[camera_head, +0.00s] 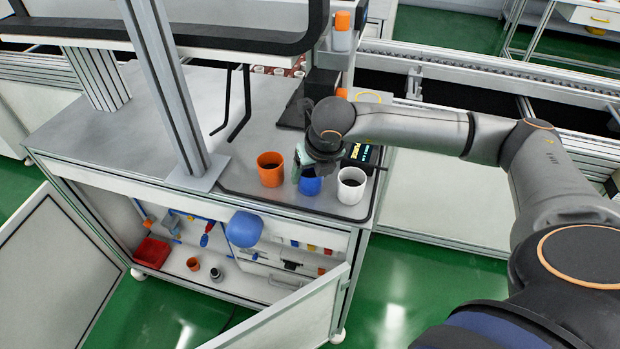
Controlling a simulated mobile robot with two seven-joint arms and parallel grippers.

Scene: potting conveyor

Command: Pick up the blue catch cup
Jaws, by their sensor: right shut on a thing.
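The blue catch cup (311,186) stands on the grey bench top near its front right corner, between an orange cup and a white cup. My right gripper (306,172) reaches down over it from the right and is shut on the blue cup at its left side. The gripper and wrist hide the cup's rim and upper part. The cup seems to be at bench level; I cannot tell if it is lifted. My left gripper is not in view.
The orange cup (270,169) is close on the left and the white cup (351,186) close on the right. A small dark display (362,155) stands behind. A metal post (168,90) rises from the bench. The bench's left part is clear. Open cabinet doors hang below.

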